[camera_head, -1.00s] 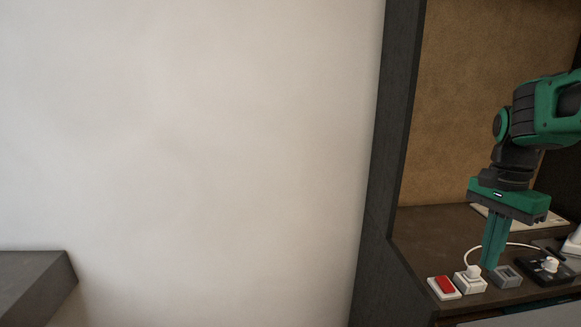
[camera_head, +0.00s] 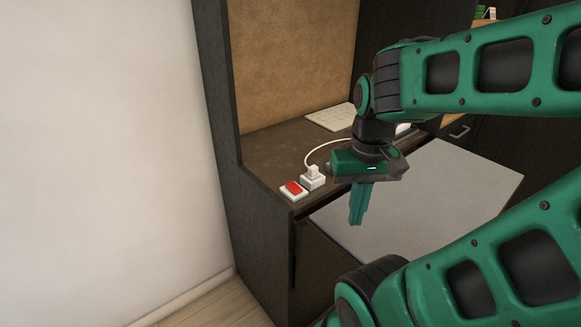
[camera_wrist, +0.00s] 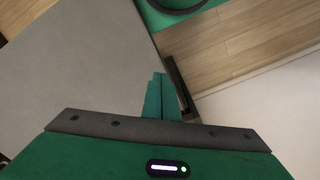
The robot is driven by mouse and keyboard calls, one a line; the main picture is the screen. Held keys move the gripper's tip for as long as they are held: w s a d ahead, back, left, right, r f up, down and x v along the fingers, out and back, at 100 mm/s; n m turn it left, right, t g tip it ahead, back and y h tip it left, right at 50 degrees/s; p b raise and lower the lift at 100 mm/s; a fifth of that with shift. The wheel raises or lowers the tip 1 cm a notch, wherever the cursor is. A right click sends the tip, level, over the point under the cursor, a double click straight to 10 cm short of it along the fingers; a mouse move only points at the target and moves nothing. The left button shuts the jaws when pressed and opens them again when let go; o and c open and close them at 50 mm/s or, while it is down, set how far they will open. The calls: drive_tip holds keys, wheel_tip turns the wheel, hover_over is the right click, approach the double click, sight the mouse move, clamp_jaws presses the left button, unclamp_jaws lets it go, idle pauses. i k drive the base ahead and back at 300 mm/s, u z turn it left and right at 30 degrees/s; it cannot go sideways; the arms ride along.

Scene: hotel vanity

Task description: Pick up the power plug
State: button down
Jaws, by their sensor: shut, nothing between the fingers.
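A white power plug (camera_head: 313,171) sits on top of a white socket block (camera_head: 313,183) near the front left corner of the dark vanity top (camera_head: 262,155). A white cord arcs from it to the right, behind my gripper. My gripper (camera_head: 357,221) points down, right of the plug and apart from it, in front of the vanity's edge. Its green fingers are together and empty. They also show together in the wrist view (camera_wrist: 160,78), with no plug in sight there. Whatever stands on the vanity right of the socket block is hidden behind my gripper.
A red switch on a white base (camera_head: 293,190) stands just left of the socket block. A flat pale pad (camera_head: 330,117) lies at the back. A light grey surface (camera_head: 440,195) spreads to the right. A dark side panel (camera_head: 215,100) bounds the vanity's left.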

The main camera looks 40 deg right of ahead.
sight(312, 174)
drive_tip(key=u, duration=0.5)
drive_tip(key=k, duration=1.45)
drive_tip(key=z, duration=0.95)
drive_tip(key=i, duration=1)
